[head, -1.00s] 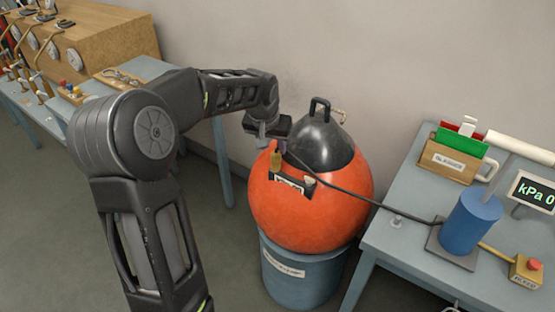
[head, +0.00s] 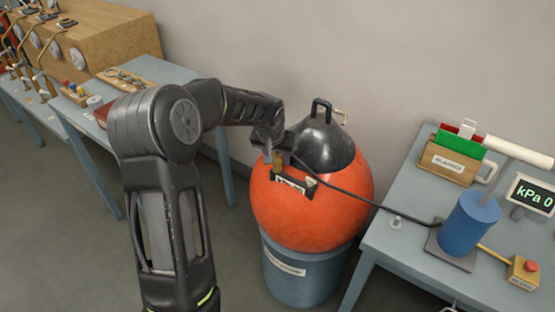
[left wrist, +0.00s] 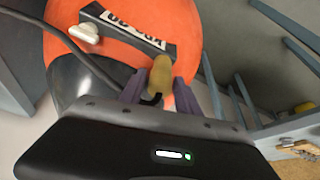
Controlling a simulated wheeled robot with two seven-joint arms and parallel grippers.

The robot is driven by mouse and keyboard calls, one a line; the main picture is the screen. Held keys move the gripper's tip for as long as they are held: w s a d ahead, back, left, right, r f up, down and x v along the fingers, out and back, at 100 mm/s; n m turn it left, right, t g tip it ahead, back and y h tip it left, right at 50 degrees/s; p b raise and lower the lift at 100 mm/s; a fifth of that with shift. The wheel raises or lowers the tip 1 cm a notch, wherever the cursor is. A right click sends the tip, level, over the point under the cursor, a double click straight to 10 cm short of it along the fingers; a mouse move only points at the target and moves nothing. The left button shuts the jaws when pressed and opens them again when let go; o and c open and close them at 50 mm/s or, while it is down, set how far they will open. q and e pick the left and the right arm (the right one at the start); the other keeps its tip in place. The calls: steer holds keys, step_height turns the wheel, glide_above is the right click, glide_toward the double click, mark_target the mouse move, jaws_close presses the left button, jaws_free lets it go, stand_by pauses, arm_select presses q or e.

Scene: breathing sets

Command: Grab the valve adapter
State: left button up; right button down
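The valve adapter appears to be the small brass-yellow piece (head: 278,160) at the end of a dark hose, on the upper front of the orange ball (head: 310,205). My left gripper (head: 282,155) is at this piece, reaching in from the left. In the left wrist view, the brass piece (left wrist: 161,75) stands between the two purple-grey fingers (left wrist: 160,94). The fingers look apart, one on each side, with narrow gaps; contact is not clear. The piece's lower end is hidden by the gripper body. My right gripper is not in view.
The ball has a black cap with a handle (head: 321,108) and sits on a blue-grey drum (head: 300,280). The hose (head: 365,199) runs to a blue cylinder (head: 470,222) on the right table. A left table (head: 190,70) stands behind my arm.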

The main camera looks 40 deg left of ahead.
arm_select(q)
steer(key=shift+c, duration=0.2)
stand_by(0.3)
jaws_close()
stand_by(0.3)
